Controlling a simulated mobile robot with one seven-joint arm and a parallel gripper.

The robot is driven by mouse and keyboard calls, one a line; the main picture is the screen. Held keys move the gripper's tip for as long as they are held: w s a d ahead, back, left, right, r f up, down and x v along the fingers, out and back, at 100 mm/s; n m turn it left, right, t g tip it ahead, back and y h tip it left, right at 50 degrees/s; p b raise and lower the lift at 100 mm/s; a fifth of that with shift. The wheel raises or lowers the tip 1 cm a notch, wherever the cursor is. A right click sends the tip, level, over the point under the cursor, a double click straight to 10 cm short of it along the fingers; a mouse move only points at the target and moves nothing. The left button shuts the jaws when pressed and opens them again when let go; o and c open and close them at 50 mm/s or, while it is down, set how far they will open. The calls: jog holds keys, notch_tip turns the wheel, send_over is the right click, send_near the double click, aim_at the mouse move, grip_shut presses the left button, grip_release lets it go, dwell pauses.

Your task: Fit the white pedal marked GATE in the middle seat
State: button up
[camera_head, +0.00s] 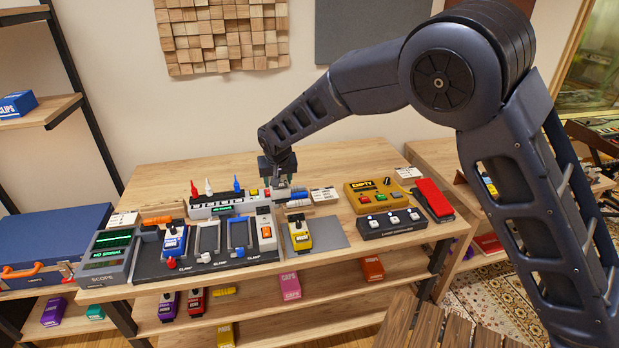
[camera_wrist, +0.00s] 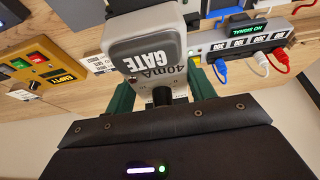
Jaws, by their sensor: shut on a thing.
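My gripper (camera_head: 277,172) is shut on the white pedal marked GATE (camera_wrist: 152,55); its green fingers (camera_wrist: 163,80) grip the pedal's sides. The pedal also reads 40mA and has a grey tread. In the head view it is small and partly hidden below the gripper, over the table's back part, behind the pedalboard. The dark pedalboard (camera_head: 195,267) lies at the front left with CLAMP labels. A blue pedal (camera_head: 174,243) sits at its left. To the right are an empty grey frame (camera_head: 208,241) and an empty blue frame (camera_head: 239,233).
A power strip (camera_head: 216,206) with red, white and blue plugs stands behind the board. A scope (camera_head: 108,257) is at left. A yellow pedal (camera_head: 299,236) sits on a grey mat (camera_head: 330,233); the EMPTY box (camera_head: 376,195), black footswitch (camera_head: 391,223) and red pedal (camera_head: 434,200) are right.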

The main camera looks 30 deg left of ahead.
jog(key=s+a+f, duration=0.4)
jog(key=s+a, duration=0.5)
jog(key=s+a+f, duration=0.3)
jog(key=s+a, duration=0.5)
jog(key=s, duration=0.2)
jog(key=shift+w+f, duration=0.2)
jog(key=shift+f, duration=3.3)
jog(key=shift+f, duration=0.65)
